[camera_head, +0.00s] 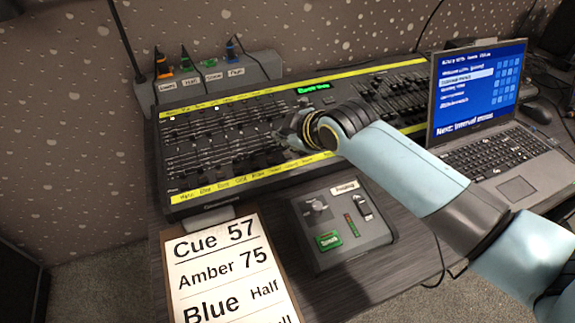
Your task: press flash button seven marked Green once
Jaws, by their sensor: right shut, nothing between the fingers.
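The lighting desk (215,205) is a long black console with rows of faders and yellow label strips along its front and back edges. The small labels on the front strip (245,181) are too blurred to tell which reads Green. The flash button marked Green cannot be made out and may be hidden by my gripper. My right gripper (286,132) is over the middle of the desk, close above the fader area near the front strip. Its fingers are shut and small in the view, with nothing seen in them. Whether they touch the desk cannot be told. My left gripper is not in view.
A grey box (340,222) with a green button and a knob stands before the desk. A cue sheet (228,275) lies to its left. A laptop (485,125) is open at the right.

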